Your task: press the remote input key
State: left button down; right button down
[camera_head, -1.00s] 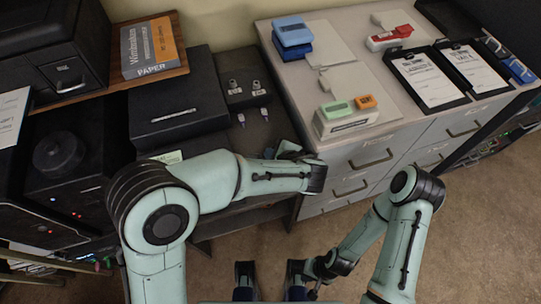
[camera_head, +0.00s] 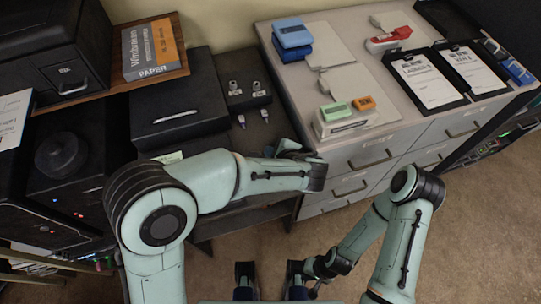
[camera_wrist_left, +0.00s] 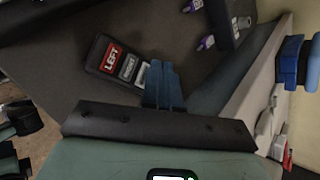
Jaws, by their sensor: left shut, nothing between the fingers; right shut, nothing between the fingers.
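A black remote (camera_wrist_left: 95,60) lies on the dark desk in the left wrist view. It has a red key marked LEFT (camera_wrist_left: 112,58), a grey key (camera_wrist_left: 128,67) with small lettering, and another pale key (camera_wrist_left: 142,75) beside my fingers. I cannot read the pale key's label. My left gripper (camera_wrist_left: 163,72) is shut and empty, its blue fingertips at the remote's right end; contact with a key cannot be told. In the head view my left gripper (camera_head: 288,147) shows only partly behind my forearm, which hides the remote. My right gripper (camera_head: 315,291) is shut, low over the floor.
A black block with two knobs (camera_head: 247,96) and two purple-tipped items (camera_head: 264,115) are on the desk beyond my left gripper. A grey drawer cabinet (camera_head: 345,163) stands close to its right, holding blue boxes (camera_head: 292,38) and clipboards. Open floor (camera_head: 480,230) lies front right.

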pick_arm(q)
jog(key=shift+r, duration=0.1)
notch_tip(320, 180, up, 5)
jog(key=p, duration=0.3)
jog(key=shift+p, duration=0.35)
dwell(0.8)
